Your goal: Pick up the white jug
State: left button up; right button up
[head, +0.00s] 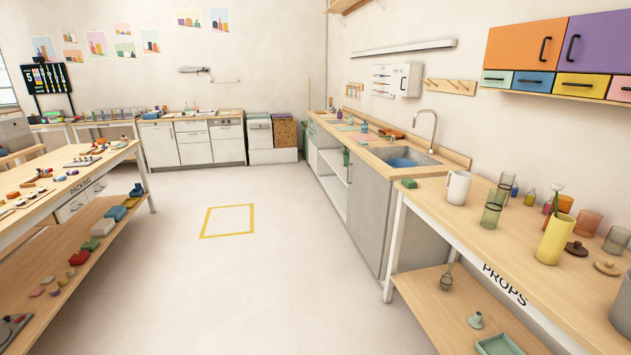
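The white jug (458,187) stands upright on the wooden props table (475,235) at the right, near the table's far left end. Its handle side faces left in the picture. Nothing touches it that I can see. Neither of my grippers shows in the head view.
Behind is a sink (405,158) with a tall tap (432,128). The floor (270,270) between the tables is clear.

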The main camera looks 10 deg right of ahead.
aim_at(460, 180)
jog(key=i+z, duration=0.2)
jog(key=i, duration=0.35)
jog(key=i+j+z, duration=0.15)
jog(key=i, duration=0.4)
jog(key=i+j+z, duration=0.2)
jog(key=i, duration=0.3)
jog(key=i+j+z, duration=0.2)
jog(key=i+j, duration=0.15)
jog(key=i, duration=0.15)
